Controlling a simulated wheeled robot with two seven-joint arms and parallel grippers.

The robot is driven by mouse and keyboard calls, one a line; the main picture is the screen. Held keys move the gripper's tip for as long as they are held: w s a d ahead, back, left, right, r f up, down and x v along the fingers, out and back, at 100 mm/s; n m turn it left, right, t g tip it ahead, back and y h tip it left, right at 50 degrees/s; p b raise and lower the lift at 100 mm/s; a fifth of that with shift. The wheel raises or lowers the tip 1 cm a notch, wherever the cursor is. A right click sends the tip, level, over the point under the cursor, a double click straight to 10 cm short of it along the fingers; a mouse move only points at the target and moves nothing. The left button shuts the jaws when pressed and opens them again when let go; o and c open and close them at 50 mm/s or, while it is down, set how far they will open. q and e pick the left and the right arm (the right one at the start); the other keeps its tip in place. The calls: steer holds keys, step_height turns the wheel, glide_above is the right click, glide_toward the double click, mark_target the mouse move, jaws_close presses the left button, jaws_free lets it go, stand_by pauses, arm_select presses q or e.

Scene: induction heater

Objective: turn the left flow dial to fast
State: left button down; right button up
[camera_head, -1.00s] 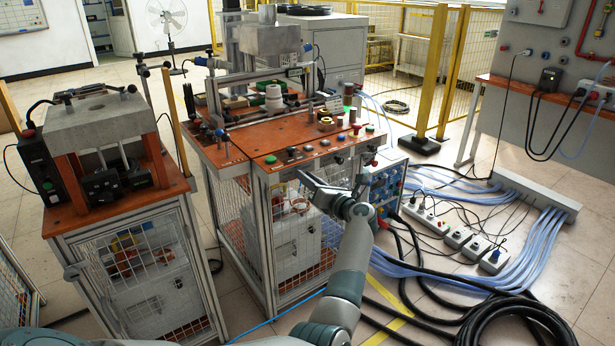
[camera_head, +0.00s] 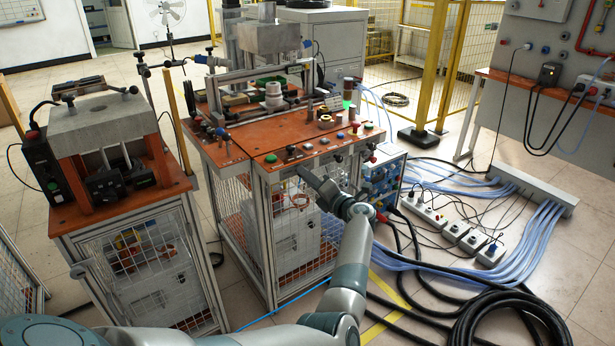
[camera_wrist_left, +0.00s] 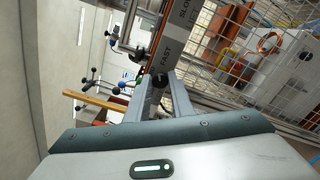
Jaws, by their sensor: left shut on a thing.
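My left gripper (camera_head: 302,172) reaches the front panel of the orange-topped bench in the head view. In the left wrist view, its two grey fingers (camera_wrist_left: 160,85) are shut on the small black left flow dial (camera_wrist_left: 160,78). The panel strip beside the dial carries the printed words FAST (camera_wrist_left: 166,56) and SLOW (camera_wrist_left: 182,12). FAST is the word nearer the dial. The gripper hides the dial in the head view, and I cannot tell its exact pointer position. My right gripper is not in view.
The bench top (camera_head: 285,133) bears buttons and a press frame. A wire-mesh cage (camera_head: 290,235) lies below the panel. A second station (camera_head: 105,165) stands at the left. Black cables (camera_head: 500,320) and blue hoses (camera_head: 530,240) cover the floor at the right.

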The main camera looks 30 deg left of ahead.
arm_select(q)
steer(key=c, duration=1.6)
jaws_free()
steer(key=shift+o, duration=0.2)
steer(key=shift+d, duration=0.15)
